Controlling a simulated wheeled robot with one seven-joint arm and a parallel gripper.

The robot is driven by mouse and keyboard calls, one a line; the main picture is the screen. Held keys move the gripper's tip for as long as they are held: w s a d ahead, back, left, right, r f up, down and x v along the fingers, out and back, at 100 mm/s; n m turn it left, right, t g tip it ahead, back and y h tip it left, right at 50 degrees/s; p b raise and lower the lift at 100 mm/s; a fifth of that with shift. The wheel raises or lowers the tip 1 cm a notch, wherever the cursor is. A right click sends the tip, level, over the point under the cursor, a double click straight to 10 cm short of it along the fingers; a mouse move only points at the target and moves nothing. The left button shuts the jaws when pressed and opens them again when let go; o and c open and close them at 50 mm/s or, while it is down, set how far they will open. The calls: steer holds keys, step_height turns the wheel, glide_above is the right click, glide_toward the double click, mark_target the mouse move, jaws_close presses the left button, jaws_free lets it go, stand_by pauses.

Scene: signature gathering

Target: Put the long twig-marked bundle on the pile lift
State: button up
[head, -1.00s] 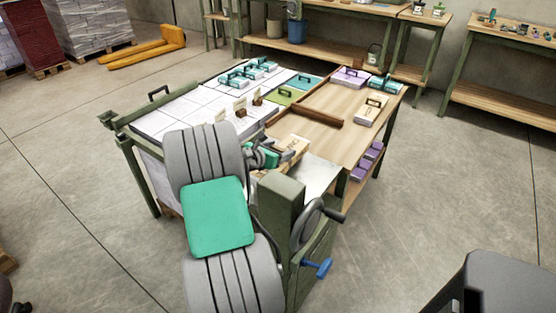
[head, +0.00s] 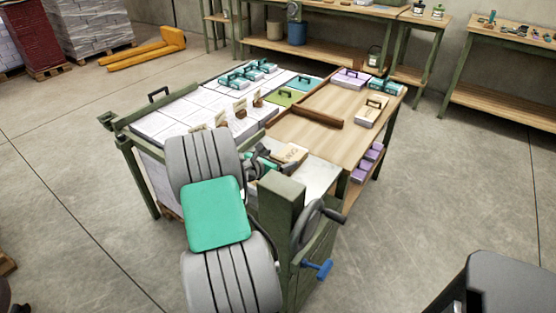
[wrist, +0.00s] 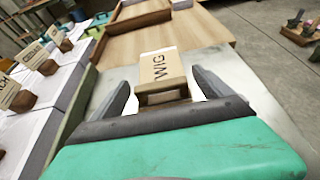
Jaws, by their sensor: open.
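The bundle marked "TWIG" (wrist: 162,68) is a tan-wrapped block, also visible in the head view (head: 291,154). It appears to lie flat on the pale metal plate of the pile lift (head: 318,178), which shows in the wrist view too (wrist: 226,62). My gripper (wrist: 163,93) is open, with one dark finger on each side of the bundle's near end. Gaps show between the fingers and the bundle. In the head view my gripper (head: 268,165) is partly hidden by my arm and the green post. The bundle's underside is hidden.
White sheet stacks with brown-footed label cards (wrist: 18,92) stand left of the plate. A brown wooden divider (head: 305,113) crosses the tabletop (head: 350,95) beyond. Another tan bundle (head: 372,110) and lilac and teal handled blocks sit farther back. The post carries a handwheel (head: 308,222).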

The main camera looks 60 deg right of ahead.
steer(key=p+v, duration=0.1)
steer(key=v, duration=1.1)
steer(key=shift+r, duration=0.15)
steer(key=w+a+f+m+t+y, duration=0.15)
steer(key=w+a+m+y, duration=0.3)
steer(key=a, duration=0.75)
steer(key=w+a+m+t+y, duration=0.35)
steer(key=w+a+m, duration=0.2)
steer(key=a, duration=0.65)
steer(key=s+a+r+m+y, duration=0.1)
steer(key=s+a+m+y, duration=0.1)
steer(key=a, duration=0.9)
steer(key=s+a+r+m+y, duration=0.1)
steer(key=s+a+m+y, duration=0.2)
steer(key=s+a, duration=0.3)
steer(key=a, duration=0.5)
steer(key=shift+m+g+y, duration=0.3)
steer(key=shift+m+g, duration=0.1)
steer(key=shift+s, duration=0.1)
steer(key=shift+c, duration=0.5)
